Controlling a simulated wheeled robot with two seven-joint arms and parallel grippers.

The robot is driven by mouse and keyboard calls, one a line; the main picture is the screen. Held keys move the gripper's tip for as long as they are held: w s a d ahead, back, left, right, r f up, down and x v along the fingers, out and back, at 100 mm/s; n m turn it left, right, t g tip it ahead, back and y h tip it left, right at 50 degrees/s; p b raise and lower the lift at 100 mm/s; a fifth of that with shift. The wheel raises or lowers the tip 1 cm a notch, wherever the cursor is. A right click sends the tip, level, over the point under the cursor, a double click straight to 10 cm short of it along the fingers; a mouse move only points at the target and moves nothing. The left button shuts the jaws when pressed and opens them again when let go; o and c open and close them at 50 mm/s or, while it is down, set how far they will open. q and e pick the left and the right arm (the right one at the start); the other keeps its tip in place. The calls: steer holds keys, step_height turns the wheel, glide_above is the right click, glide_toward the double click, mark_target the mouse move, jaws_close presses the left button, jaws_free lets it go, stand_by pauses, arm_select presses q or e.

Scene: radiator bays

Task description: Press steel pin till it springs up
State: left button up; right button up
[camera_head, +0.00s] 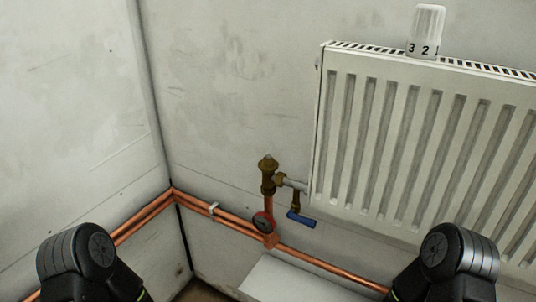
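A brass radiator valve (268,178) stands upright on a copper pipe at the left end of the radiator. The small pin (267,157) at its top is bare, with nothing over it; it is too small to tell how far it stands out. Only dark, rounded joints of my two arms show, at the lower left and lower right. Both grippers are out of view, and nothing of mine touches the valve or pin.
A white numbered thermostat head (427,32) stands on the white radiator (400,140). Below the valve are a red-rimmed gauge (262,223), a blue lever (301,219) and copper pipes (225,218). A pale box-like surface (300,283) lies below. Space above the valve is clear.

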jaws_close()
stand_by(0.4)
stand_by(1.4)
